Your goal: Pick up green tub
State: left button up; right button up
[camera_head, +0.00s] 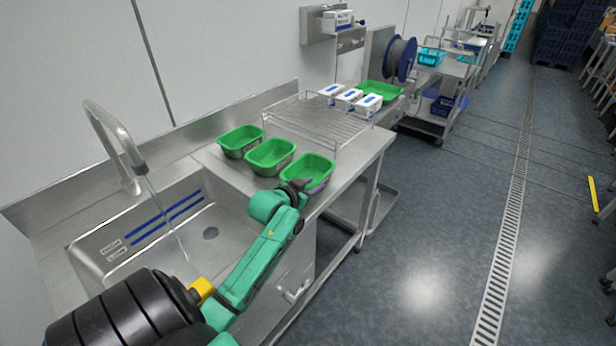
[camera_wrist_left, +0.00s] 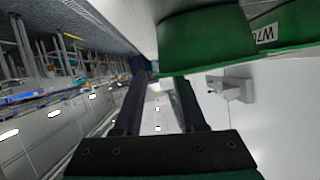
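Three green tubs stand in a row on the steel counter: the left tub (camera_head: 240,141), the middle tub (camera_head: 270,156) and the right tub (camera_head: 308,170). My left gripper (camera_head: 301,184) is at the near side of the right tub, and its wrist hides part of that tub. In the left wrist view, the two dark fingers (camera_wrist_left: 160,82) are spread apart with no tub between them. A green tub (camera_wrist_left: 205,38) fills the top of that view close to the fingertips, and part of another labelled tub (camera_wrist_left: 290,28) shows beside it. I cannot tell whether the fingers touch the tub. My right gripper is not visible.
A sink (camera_head: 185,235) with a running faucet (camera_head: 118,140) lies left of the tubs. A wire rack (camera_head: 310,118) stands behind them, with white boxes (camera_head: 350,95) and another green tray (camera_head: 381,91) farther along. Open floor (camera_head: 420,240) lies to the right.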

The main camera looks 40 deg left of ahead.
aim_at(319, 182)
pick_arm(q)
jog(key=x, duration=0.4)
jog(key=shift+w+a+f+p, duration=0.1)
jog(key=shift+w+a+p, duration=0.05)
jog(key=shift+w+p, duration=0.2)
jog(key=shift+s, duration=0.2)
grip_shut()
dwell(0.8)
